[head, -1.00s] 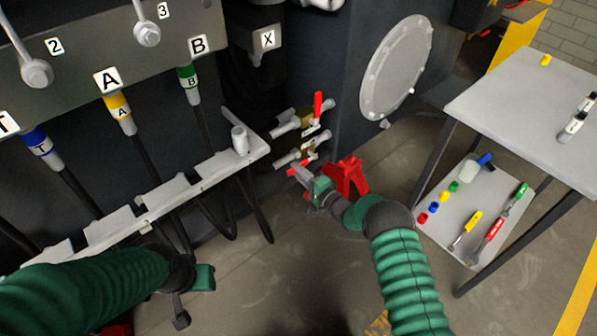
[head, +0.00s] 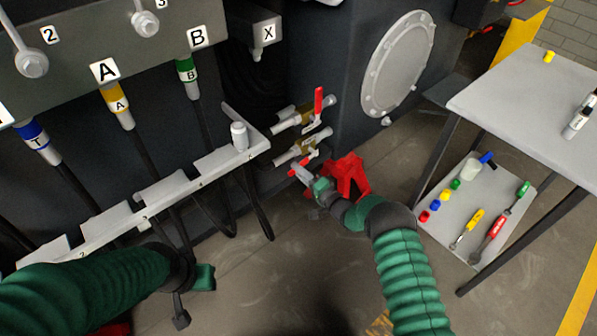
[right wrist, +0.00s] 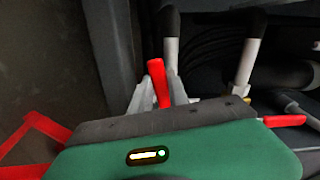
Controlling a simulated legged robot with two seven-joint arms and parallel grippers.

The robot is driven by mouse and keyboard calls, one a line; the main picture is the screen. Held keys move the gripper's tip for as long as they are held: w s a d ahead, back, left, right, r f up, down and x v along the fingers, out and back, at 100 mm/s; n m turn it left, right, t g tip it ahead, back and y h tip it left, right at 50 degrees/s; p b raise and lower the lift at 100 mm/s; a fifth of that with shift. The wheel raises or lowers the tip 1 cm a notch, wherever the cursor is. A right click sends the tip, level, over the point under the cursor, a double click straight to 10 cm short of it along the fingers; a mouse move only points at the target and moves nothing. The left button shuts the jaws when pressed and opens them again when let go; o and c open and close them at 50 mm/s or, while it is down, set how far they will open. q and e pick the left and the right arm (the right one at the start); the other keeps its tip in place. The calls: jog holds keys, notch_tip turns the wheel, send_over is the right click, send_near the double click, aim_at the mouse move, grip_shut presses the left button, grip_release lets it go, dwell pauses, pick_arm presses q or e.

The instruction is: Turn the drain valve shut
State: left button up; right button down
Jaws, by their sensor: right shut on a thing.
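Two brass-and-grey valves project from the dark chassis wall, one above the other. The upper valve's red lever (head: 319,101) points up. The lower valve (head: 302,150) has a red lever (head: 303,165) reaching down toward my right gripper (head: 301,172). In the right wrist view the red lever (right wrist: 157,82) stands between the two grey fingers of my right gripper (right wrist: 164,96), which is shut on it. No label shows which valve is the drain valve. My left gripper (head: 188,298) hangs at lower left, away from the valves; its fingers are too unclear to judge.
A red stand (head: 347,174) is on the floor just behind my right gripper. A grey hose rack (head: 190,178) lies left of the valves. A grey table (head: 530,95) with a lower shelf (head: 470,225) of tools stands at right.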

jog(key=w+d+f+n+b, duration=0.1)
jog(key=d+f+n+b, duration=0.1)
jog(key=n+b, duration=0.1)
jog(key=w+d+f+n+b, duration=0.2)
jog(key=f+n+b, duration=0.1)
jog(key=n, duration=0.3)
jog(key=w+d+f+n+b, duration=0.1)
jog(key=d+f+n+b, duration=0.1)
jog(key=n+b, duration=0.2)
jog(key=shift+w+d+f+n, duration=0.15)
jog(key=shift+d+f+n, duration=0.1)
jog(key=shift+n, duration=0.45)
jog(key=shift+w+d+n+b, duration=0.25)
jog(key=shift+d+n+b, duration=0.1)
jog(key=shift+n, duration=0.25)
jog(key=shift+r, duration=0.1)
jog(key=c, duration=1.4)
grip_release()
jog(key=shift+d, duration=0.1)
jog(key=shift+o, duration=0.7)
jog(key=shift+r, duration=0.2)
